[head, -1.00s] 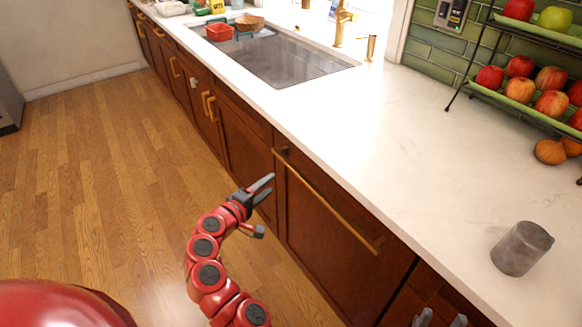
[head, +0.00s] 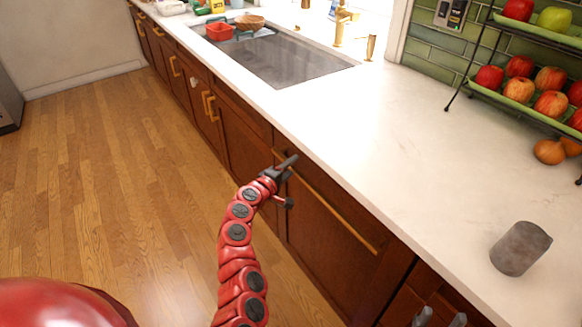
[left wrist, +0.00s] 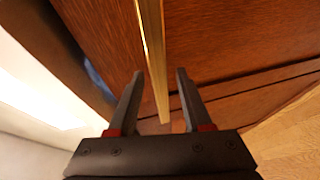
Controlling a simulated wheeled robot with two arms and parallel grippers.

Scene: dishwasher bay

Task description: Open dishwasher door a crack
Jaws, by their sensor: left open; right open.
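The dishwasher door (head: 318,250) is a dark wood panel under the counter and looks closed. A long gold bar handle (head: 341,214) runs along its top. My left gripper (head: 290,180) is at the left end of this handle, with its fingers open. In the left wrist view the handle (left wrist: 153,50) runs down between the two open fingers (left wrist: 159,75), and neither finger clearly touches it. My right gripper (head: 440,317) shows only its fingertips at the bottom edge, apart and in front of the lower right cabinet.
The white counter (head: 400,150) overhangs the door. A sink (head: 285,60) lies further left. The wooden floor (head: 110,190) at left is clear.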

